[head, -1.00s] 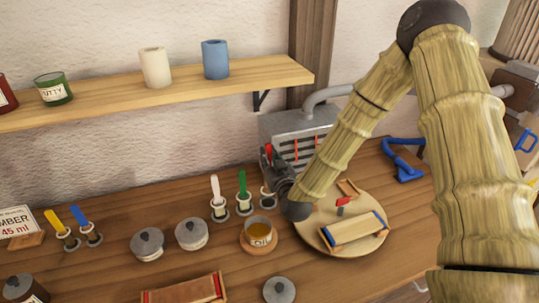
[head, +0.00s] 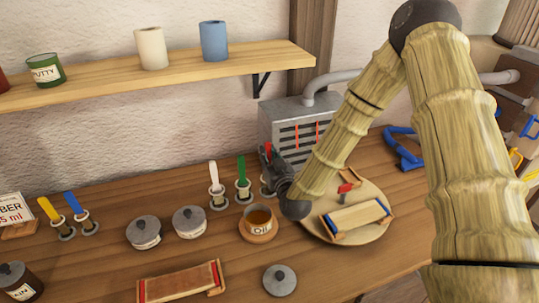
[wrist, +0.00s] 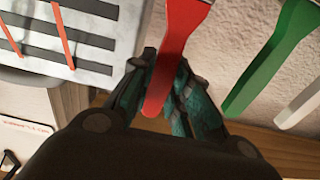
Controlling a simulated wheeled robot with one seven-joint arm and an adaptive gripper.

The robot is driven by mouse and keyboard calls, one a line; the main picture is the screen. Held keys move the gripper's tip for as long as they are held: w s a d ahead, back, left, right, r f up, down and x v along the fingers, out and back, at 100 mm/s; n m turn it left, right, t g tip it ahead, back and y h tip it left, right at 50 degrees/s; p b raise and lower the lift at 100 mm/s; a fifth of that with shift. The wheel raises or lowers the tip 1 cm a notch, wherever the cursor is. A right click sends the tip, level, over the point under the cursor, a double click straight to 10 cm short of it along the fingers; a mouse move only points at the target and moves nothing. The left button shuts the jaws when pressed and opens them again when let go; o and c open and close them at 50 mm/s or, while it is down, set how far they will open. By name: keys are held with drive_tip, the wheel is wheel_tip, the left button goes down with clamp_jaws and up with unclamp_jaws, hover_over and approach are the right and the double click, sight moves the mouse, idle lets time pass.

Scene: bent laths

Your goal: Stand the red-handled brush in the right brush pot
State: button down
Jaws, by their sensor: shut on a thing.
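The red-handled brush (wrist: 176,50) is between my gripper's fingers in the wrist view. My gripper (wrist: 163,85) is shut on its red handle. In the head view a bit of the red handle (head: 268,150) shows at my gripper (head: 270,160), in front of the grey machine. The right brush pot (head: 266,189) stands just right of the green-handled brush's pot, partly hidden behind my gripper. The brush's lower end is hidden, so I cannot tell whether it is in the pot.
The green brush (head: 242,178) and white brush (head: 214,178) stand in pots close left. An oil pot (head: 258,234) is in front. A round board (head: 375,235) with a bent-lath piece lies to the right. The grey machine (head: 285,120) is close behind.

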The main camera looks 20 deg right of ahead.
drive_tip(key=c, duration=1.3)
unclamp_jaws()
drive_tip(key=shift+s, duration=0.1)
drive_tip(key=s, duration=1.1)
drive_tip(key=shift+s+d+f, duration=0.1)
drive_tip(key=shift+s+d, duration=0.15)
drive_tip(key=shift+s, duration=0.15)
